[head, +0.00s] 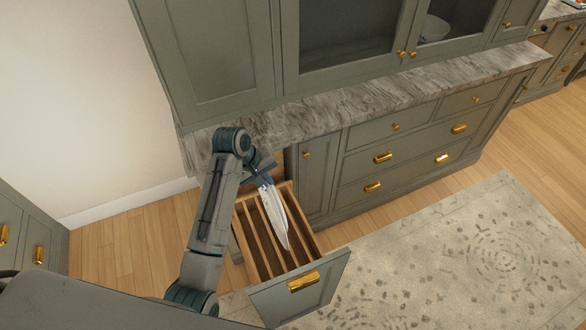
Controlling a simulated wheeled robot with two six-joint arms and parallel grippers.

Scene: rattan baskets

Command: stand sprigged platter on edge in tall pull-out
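The sprigged platter (274,218) shows as a narrow white shape, seen nearly edge-on, over the slots of the tall pull-out (312,288). The pull-out is drawn out from the cabinet and has several wooden dividers running along its length. My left gripper (265,183) is at the platter's cabinet-side end and appears shut on it. The platter stands steeply, on or close to its edge. Its lower edge is hidden, so I cannot tell whether it touches the slot floor. My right gripper is not in view.
The marble counter (400,88) runs behind and above the pull-out, with glass-fronted cabinets over it. Closed drawers with brass handles (383,157) stand to the right. A patterned rug (450,260) lies on the wooden floor, which is clear there.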

